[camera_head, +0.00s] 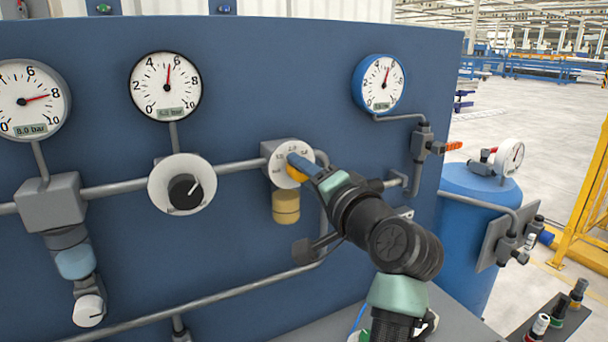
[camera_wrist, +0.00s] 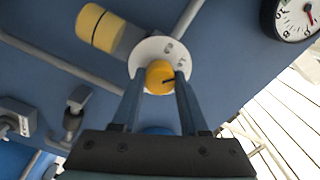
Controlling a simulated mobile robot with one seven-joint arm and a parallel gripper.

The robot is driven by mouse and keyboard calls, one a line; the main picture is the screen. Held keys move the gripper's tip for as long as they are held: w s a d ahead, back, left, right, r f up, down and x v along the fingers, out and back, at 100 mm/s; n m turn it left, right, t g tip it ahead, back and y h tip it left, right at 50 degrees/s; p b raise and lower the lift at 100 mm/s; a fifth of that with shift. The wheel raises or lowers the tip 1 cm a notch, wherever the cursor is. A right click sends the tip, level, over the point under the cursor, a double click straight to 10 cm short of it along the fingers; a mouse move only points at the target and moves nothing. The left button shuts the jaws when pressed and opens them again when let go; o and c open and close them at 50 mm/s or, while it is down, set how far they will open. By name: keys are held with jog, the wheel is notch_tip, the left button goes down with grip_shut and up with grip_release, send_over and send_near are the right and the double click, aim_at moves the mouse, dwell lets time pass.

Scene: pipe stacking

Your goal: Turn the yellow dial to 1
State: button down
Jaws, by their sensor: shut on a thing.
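The yellow dial (camera_wrist: 160,76) sits at the middle of a round white scale plate (camera_wrist: 149,50) in the wrist view. A black pointer line shows on the dial's face. In the head view the dial (camera_head: 295,172) is mostly hidden behind my gripper (camera_head: 298,163), and the plate around it carries small numbers, with 2.0 near the top. My gripper reaches the panel from the lower right. Its two blue fingers (camera_wrist: 157,90) lie on either side of the dial and are shut on it. I cannot tell the exact number the pointer marks.
A black knob (camera_head: 185,191) on a white disc is left of the dial. Gauges (camera_head: 166,86) hang above, including a blue-rimmed one (camera_head: 379,84). A yellow cylinder (camera_head: 286,207) hangs just below the dial. Pipes (camera_head: 230,292) cross the blue panel (camera_head: 250,110); an orange-handled valve (camera_head: 452,146) is right.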

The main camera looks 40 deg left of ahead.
jog(key=shift+c, duration=2.2)
grip_release()
jog(key=b+v, duration=0.2)
jog(key=v, duration=1.1)
jog(key=shift+b, duration=0.3)
jog(key=shift+w, duration=0.15)
